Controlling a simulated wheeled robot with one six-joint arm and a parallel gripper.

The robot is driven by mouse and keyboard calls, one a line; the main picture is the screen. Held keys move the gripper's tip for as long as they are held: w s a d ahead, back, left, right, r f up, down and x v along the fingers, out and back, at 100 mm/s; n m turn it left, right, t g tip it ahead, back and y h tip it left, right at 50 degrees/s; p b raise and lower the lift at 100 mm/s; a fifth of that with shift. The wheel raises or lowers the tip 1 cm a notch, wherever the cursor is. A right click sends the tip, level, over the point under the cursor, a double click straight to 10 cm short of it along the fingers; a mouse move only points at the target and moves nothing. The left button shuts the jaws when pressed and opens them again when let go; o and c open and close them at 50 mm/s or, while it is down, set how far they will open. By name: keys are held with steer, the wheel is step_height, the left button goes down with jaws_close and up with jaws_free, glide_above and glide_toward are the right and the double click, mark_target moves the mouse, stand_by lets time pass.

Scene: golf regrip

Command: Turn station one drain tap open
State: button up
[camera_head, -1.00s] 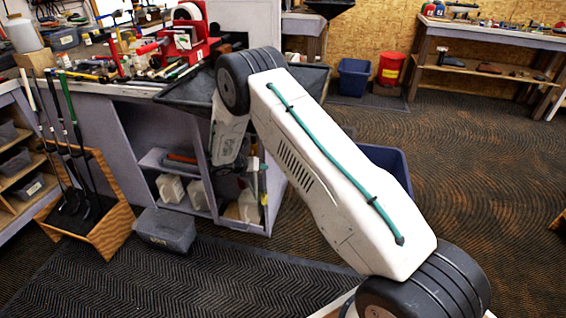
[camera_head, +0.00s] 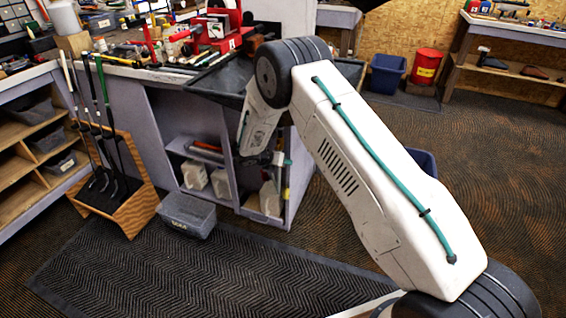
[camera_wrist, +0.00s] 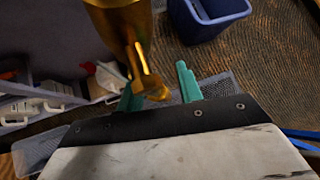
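A brass drain tap (camera_wrist: 118,18) hangs at the top of the wrist view, with a narrow brass lever (camera_wrist: 145,68) angled downward. My gripper (camera_wrist: 158,92) is open, with its two teal fingertips spread apart. The lever's lower end appears between the fingers, nearer the left one; I cannot tell whether it touches. In the head view, my gripper (camera_head: 281,160) is small beneath the dark tray (camera_head: 212,86) at the bench edge. The tap cannot be made out there, and my arm covers part of the tray.
Open cabinet shelves hold white jugs (camera_head: 194,175) behind my gripper. A blue bin (camera_wrist: 207,18) stands on the floor beyond. A grey lidded box (camera_head: 187,216) and a wooden rack of clubs (camera_head: 122,192) stand left.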

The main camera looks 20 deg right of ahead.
steer(key=shift+s, duration=0.1)
steer(key=v, duration=0.7)
steer(key=shift+a+r, duration=0.25)
steer(key=shift+s, duration=0.1)
